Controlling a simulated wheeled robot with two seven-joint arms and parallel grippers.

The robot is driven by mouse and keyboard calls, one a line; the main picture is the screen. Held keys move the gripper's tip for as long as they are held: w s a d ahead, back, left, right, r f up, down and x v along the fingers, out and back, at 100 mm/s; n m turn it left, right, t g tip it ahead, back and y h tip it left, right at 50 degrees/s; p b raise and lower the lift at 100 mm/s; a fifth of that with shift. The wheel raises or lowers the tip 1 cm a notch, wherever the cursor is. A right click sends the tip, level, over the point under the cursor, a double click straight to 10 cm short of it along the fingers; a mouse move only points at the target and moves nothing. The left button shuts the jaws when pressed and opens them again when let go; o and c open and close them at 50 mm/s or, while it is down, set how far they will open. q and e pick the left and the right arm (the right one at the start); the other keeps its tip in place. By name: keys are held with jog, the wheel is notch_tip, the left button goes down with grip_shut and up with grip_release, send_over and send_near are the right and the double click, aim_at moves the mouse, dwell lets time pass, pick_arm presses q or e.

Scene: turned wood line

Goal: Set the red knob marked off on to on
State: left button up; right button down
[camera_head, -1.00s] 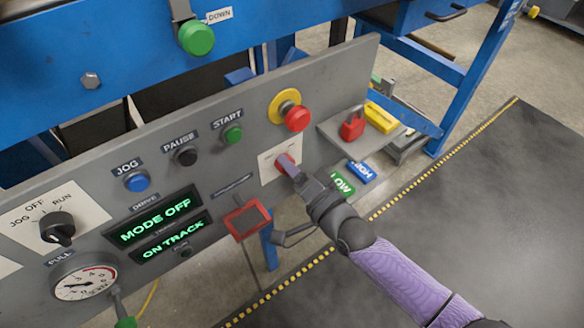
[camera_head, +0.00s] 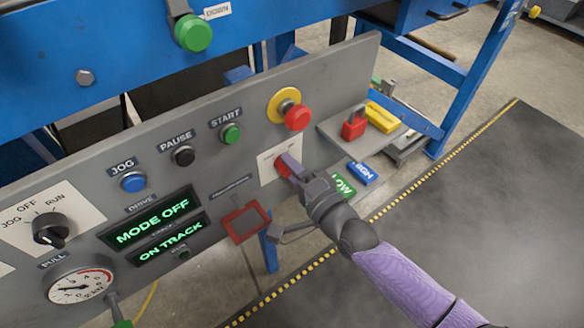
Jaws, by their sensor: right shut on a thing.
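The red knob (camera_head: 282,168) sits on a small white plate (camera_head: 267,173) on the grey panel, below the red emergency button. My right gripper (camera_head: 291,165) is shut on the knob, coming from the lower right with a purple sleeve on the arm. The fingers cover much of the knob, so which mark it points at cannot be told. The print on the plate is too small to read. My left gripper is not in view.
A red mushroom button (camera_head: 297,117) on a yellow ring is just above. A black JOG/OFF/RUN selector (camera_head: 50,229) is at the left. The display (camera_head: 152,219) reads MODE OFF. A ledge at the right holds a red padlock (camera_head: 353,125). A red frame (camera_head: 246,221) hangs below.

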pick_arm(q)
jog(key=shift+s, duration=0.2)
pick_arm(e)
jog(key=shift+c, duration=0.9)
grip_release()
pick_arm(q)
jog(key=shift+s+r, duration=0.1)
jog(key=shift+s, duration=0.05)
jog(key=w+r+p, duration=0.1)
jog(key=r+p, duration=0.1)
jog(key=p, duration=0.1)
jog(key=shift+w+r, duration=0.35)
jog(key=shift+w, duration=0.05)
pick_arm(e)
jog(key=v, duration=1)
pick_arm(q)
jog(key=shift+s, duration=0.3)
